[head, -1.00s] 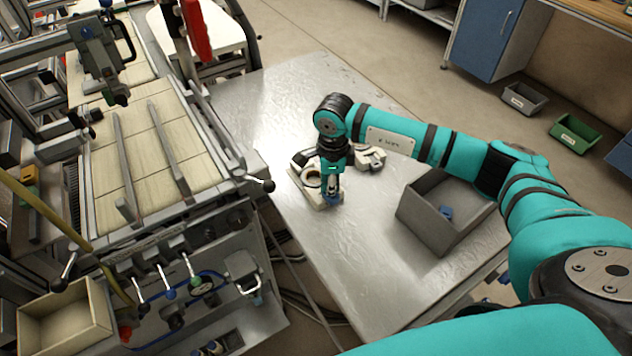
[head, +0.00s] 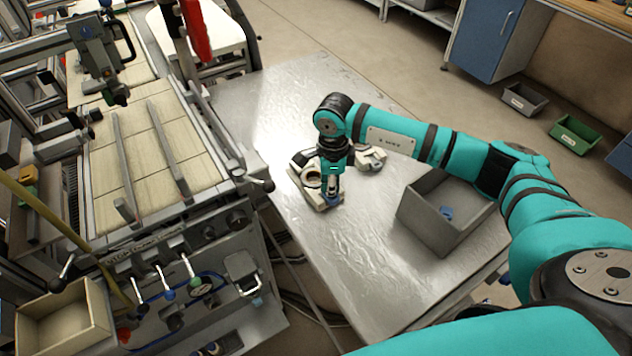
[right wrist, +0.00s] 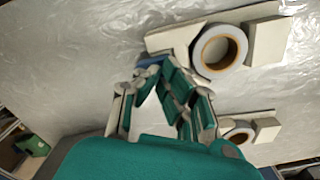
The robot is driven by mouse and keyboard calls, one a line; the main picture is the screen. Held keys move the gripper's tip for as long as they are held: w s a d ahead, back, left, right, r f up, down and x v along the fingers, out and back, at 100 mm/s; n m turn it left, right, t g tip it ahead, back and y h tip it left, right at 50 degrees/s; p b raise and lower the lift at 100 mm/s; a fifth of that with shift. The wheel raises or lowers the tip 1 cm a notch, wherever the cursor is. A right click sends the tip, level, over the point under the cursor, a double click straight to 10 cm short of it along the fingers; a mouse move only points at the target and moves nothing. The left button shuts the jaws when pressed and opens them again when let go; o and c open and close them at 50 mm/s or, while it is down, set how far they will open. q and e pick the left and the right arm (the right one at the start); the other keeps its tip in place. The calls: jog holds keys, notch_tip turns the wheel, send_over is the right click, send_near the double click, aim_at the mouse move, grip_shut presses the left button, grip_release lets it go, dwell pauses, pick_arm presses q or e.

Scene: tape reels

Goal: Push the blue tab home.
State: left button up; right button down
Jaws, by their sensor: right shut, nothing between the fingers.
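The blue tab (head: 337,198) is a small blue patch at the near end of a pale fixture (head: 322,201) on the metal table. The fixture carries a ring-shaped tape reel (head: 312,177). My right gripper (head: 332,194) is shut and empty, pointing down at the tab end of the fixture. In the right wrist view, its fingertips (right wrist: 152,72) come together beside the fixture's end, with a little blue (right wrist: 150,61) just behind them. I cannot tell whether they touch the tab. The fingers partly hide it. My left gripper is not in view.
A second pale fixture (head: 371,159) with a reel stands behind my right gripper; its reel also shows in the right wrist view (right wrist: 238,133). A grey bin (head: 425,222) with a blue piece (head: 446,212) inside stands to the right. The table's (head: 350,270) near part is clear.

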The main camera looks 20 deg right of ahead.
jog(key=shift+f, duration=0.1)
dwell(0.3)
jog(key=shift+r+p, duration=1.85)
jog(key=shift+r, duration=1.75)
